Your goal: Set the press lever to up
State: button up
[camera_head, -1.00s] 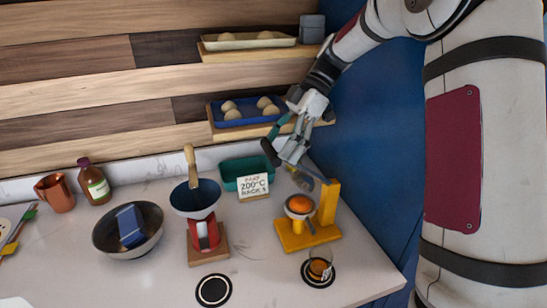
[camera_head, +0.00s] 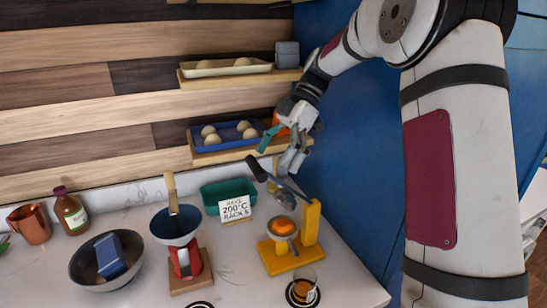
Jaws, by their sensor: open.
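The yellow press (camera_head: 311,222) stands at the right of the counter. An orange half (camera_head: 283,226) sits in its cup. Its dark lever (camera_head: 262,172) is tilted, rising from the yellow post to a raised handle end at the upper left. A grey pressing head (camera_head: 285,198) hangs below the lever, above the orange. My gripper (camera_head: 290,161) is open, fingers pointing down, just above and right of the lever's handle end. It overlaps the lever closely in the picture; I cannot tell whether they touch.
A glass (camera_head: 303,291) stands in front of the press. A teal tray (camera_head: 226,192) and a sign card (camera_head: 235,209) are behind left. A red scale with a dark bowl (camera_head: 184,262) is further left.

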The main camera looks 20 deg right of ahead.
jog(key=v, duration=0.7)
jog(key=shift+d+r, duration=0.15)
jog(key=shift+r, duration=0.1)
jog(key=shift+c, duration=0.2)
